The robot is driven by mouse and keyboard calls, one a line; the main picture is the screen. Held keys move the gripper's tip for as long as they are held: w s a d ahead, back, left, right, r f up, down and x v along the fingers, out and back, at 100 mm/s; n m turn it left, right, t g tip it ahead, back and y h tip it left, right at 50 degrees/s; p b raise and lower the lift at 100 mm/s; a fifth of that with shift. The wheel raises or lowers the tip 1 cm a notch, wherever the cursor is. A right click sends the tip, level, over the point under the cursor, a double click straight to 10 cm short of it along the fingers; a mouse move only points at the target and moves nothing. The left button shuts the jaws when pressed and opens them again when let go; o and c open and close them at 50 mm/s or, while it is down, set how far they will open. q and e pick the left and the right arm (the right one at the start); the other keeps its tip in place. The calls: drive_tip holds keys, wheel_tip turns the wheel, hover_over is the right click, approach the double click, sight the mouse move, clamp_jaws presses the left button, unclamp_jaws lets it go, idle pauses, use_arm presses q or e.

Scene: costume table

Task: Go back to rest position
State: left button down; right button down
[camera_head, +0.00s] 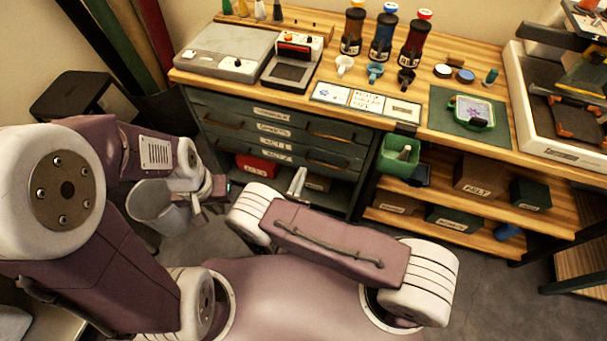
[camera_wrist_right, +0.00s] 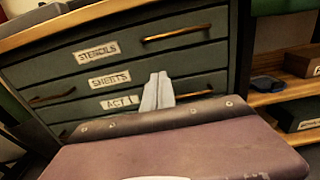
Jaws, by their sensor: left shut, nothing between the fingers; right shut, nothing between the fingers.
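My left gripper (camera_head: 200,205) hangs in front of the drawer cabinet at the left, below the worktop level. It is shut and empty, and a grey bucket stands behind and below it. My right arm is folded close in front of my body in the head view. My right gripper (camera_head: 297,182) shows as pale fingertips past that arm, in front of the lower drawers. In the right wrist view its fingers (camera_wrist_right: 157,92) are together with nothing between them, and my purple arm link fills the bottom. Neither gripper touches anything that I can see.
The wooden worktop (camera_head: 325,80) holds bottles, small cups, cards, a grey case and a framed stencil on a green mat (camera_head: 470,118). The drawer cabinet (camera_head: 280,140) stands below. A green bin (camera_head: 400,157) hangs at the front edge. A grey bucket (camera_head: 152,207) stands at left.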

idle(0.3)
drive_tip(key=s+d+r+m+g+h, duration=0.3)
drive_tip(key=d+m+g, duration=0.4)
drive_tip(key=d, duration=0.2)
drive_tip(key=s+d+r+m+g+h, duration=0.35)
drive_tip(key=d+m+g, duration=0.25)
drive_tip(key=d, duration=0.2)
drive_tip(key=s+d+m+g+y, duration=0.1)
drive_tip(key=s+m+g+y, duration=0.5)
drive_tip(key=s+m, duration=0.2)
drive_tip(key=a+r+m+t+y+p, duration=0.1)
drive_tip(key=r+m+y+p, duration=0.3)
drive_tip(key=r+p, duration=0.4)
drive_tip(key=a+r+m+t+y+p, duration=0.2)
drive_tip(key=r+m+p, duration=0.4)
drive_tip(key=r, duration=0.7)
drive_tip(key=shift+w+a+r+m+t+y+p, duration=0.2)
drive_tip(key=shift+m+t+y+p, duration=0.1)
drive_tip(key=shift+y+p, duration=0.65)
